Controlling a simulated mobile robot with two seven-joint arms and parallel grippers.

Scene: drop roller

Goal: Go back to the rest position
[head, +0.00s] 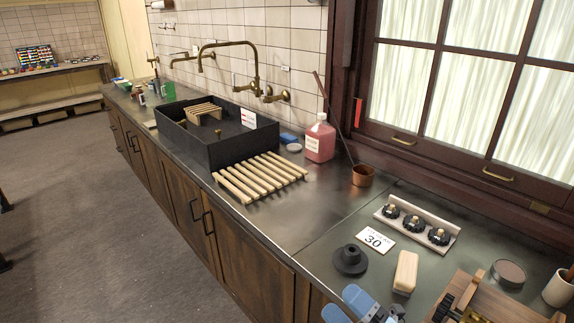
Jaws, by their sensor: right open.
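My right gripper (362,305) shows at the bottom edge, with blue fingers apart and nothing seen between them. It is cut off by the frame. It is in front of a black stepped round piece (350,261) and a pale wooden block (405,272), both on the dark counter (325,215). My left gripper is not in view. A pale rack (440,245) with three black knobbed wheels stands farther back, beside a white card marked 30 (375,240).
At the lower right are a wooden device (490,302), a round tin (508,273) and a white cup (559,288). A copper ladle (362,176), a pink bottle (320,140), a slatted rack (260,178) and a black sink (225,150) lie farther along. The counter's middle is clear.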

